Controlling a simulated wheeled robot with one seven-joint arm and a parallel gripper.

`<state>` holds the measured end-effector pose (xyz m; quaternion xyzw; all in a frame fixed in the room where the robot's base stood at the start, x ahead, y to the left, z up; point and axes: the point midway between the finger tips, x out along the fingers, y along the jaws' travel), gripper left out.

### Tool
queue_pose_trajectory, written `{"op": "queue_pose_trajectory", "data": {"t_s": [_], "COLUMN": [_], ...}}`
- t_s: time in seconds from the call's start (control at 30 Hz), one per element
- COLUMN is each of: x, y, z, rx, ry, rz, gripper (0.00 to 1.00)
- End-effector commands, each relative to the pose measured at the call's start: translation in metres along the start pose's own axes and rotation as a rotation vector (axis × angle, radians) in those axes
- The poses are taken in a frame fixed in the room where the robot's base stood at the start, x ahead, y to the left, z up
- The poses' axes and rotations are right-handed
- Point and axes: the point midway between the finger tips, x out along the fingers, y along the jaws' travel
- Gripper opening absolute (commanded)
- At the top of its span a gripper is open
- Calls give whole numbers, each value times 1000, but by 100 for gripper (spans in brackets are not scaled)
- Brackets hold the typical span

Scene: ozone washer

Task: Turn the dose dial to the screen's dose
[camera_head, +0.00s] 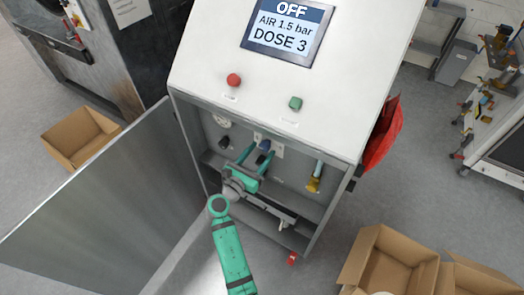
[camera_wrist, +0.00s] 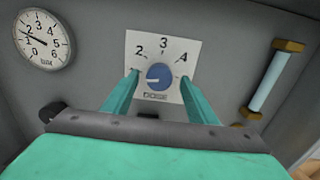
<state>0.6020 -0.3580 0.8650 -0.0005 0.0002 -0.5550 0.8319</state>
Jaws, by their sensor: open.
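The washer's screen (camera_head: 288,32) reads OFF, AIR 1.5 bar and DOSE 3. The dose dial (camera_wrist: 159,76) is a round blue knob on a white plate (camera_wrist: 140,48) marked 2, 3 and 4. A small pale mark shows on its left side, but I cannot tell its exact setting. In the head view the dial (camera_head: 264,145) sits inside the open cabinet. My gripper (camera_wrist: 160,74) is open, with one green finger on each side of the dial and visible gaps to it. In the head view my gripper (camera_head: 257,155) reaches into the cabinet from below.
A pressure gauge (camera_wrist: 44,39) is left of the dial; a clear tube with brass ends (camera_wrist: 272,80) is right. A black knob (camera_wrist: 52,110) sits lower left. The cabinet door (camera_head: 100,200) stands open. Red (camera_head: 233,80) and green (camera_head: 295,103) buttons sit above.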

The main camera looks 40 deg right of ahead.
Motion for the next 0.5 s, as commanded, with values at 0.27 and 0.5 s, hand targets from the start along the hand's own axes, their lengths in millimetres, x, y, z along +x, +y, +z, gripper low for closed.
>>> {"op": "queue_pose_trajectory", "data": {"t_s": [0.27, 0.5], "x": [13, 14], "y": [0, -2], "z": [0, 0], "rx": [0, 1], "ry": [0, 0], "rz": [0, -2], "gripper": [53, 43]}}
